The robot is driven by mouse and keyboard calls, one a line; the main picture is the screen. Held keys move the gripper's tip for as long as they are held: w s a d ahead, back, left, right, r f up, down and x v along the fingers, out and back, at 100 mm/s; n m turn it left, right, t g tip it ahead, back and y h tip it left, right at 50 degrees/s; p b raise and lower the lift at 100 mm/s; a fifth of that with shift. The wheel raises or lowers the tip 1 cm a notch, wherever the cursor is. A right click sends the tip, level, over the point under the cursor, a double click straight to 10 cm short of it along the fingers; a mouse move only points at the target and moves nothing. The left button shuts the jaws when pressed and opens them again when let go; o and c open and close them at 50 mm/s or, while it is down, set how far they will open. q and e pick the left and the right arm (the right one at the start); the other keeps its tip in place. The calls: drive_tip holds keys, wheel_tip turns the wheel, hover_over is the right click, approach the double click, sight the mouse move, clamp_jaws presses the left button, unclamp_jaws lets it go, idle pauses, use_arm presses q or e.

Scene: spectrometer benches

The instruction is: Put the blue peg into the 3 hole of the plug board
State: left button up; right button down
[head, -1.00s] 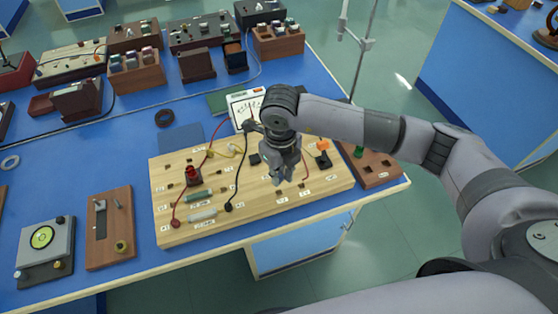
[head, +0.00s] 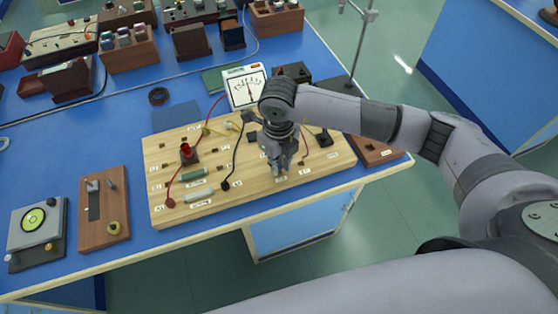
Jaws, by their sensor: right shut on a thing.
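The plug board (head: 237,187) is a pale wooden panel with labelled holes, lying on the blue bench. It carries a red part (head: 187,153), a green cylinder (head: 193,173), a pale cylinder (head: 198,194) and red and black leads. My right gripper (head: 281,169) is shut and points down over the front right part of the board, close above a labelled hole pair. The fingers hide what they hold, and no blue peg shows elsewhere. I cannot read which hole is 3, nor tell whether the fingertips touch the board. My left gripper is not in view.
A white meter (head: 245,88) stands behind the board. A brown block (head: 372,150) lies at its right, partly behind my arm. A wooden switch panel (head: 103,213) and a grey dial unit (head: 36,228) lie at the left. The bench's front edge runs close below the board.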

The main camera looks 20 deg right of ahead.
drive_tip(key=shift+f, duration=0.4)
drive_tip(key=c, duration=1.5)
unclamp_jaws()
drive_tip(key=shift+o, duration=0.2)
drive_tip(key=shift+r, duration=0.15)
wheel_tip(320, 180, up, 12)
drive_tip(key=shift+a, duration=0.1)
